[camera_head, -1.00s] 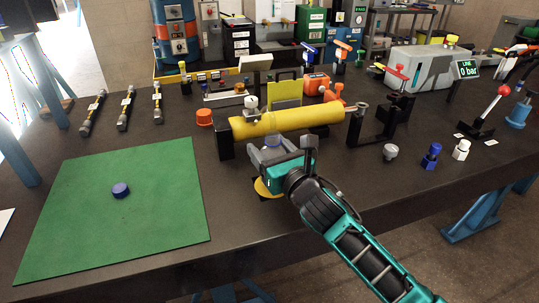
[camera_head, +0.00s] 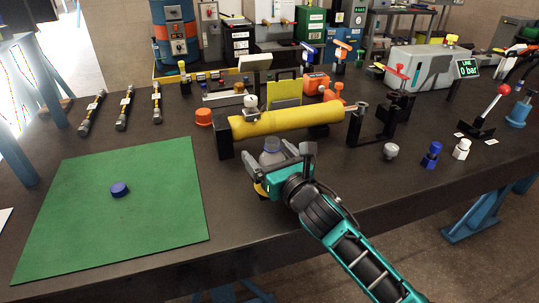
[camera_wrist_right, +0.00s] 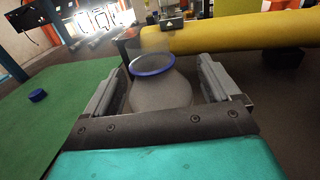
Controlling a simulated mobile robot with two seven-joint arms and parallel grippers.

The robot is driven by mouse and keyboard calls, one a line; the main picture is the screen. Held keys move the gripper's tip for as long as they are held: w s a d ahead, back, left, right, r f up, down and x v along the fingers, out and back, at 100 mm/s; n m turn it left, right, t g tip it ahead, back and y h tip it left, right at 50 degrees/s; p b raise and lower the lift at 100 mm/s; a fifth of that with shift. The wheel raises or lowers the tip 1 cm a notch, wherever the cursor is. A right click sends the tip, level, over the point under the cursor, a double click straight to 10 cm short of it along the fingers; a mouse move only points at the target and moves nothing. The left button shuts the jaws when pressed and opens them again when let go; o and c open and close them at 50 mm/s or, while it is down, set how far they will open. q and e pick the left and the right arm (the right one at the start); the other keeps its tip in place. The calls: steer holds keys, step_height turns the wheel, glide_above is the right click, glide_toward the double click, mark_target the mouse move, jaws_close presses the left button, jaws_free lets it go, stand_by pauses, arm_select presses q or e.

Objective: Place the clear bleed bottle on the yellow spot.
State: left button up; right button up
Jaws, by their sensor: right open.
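The clear bleed bottle (camera_head: 270,157) stands upright near the front edge of the bench, in front of the yellow cylinder. It is see-through grey with a blue ring at its neck; it also shows in the right wrist view (camera_wrist_right: 160,92). My right gripper (camera_head: 279,158) is open, with one finger on each side of the bottle. In the right wrist view gaps show between the bottle and the fingers. The yellow spot (camera_head: 260,189) shows only as a sliver under the gripper. The bottle's base is hidden, but it appears over the spot. My left gripper is out of view.
A green mat (camera_head: 120,215) with a blue cap (camera_head: 120,189) lies at left. The yellow cylinder (camera_head: 285,120) rests on black supports just behind the bottle. Several small fittings stand at right.

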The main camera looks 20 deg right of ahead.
steer(key=shift+r, duration=0.15)
steer(key=s, duration=0.3)
steer(key=s+d, duration=0.1)
steer(key=s, duration=0.3)
steer(key=s+d, duration=0.1)
steer(key=s, duration=0.2)
steer(key=shift+s, duration=0.25)
steer(key=shift+s+d, duration=0.15)
steer(key=shift+s, duration=0.5)
steer(key=shift+s, duration=0.1)
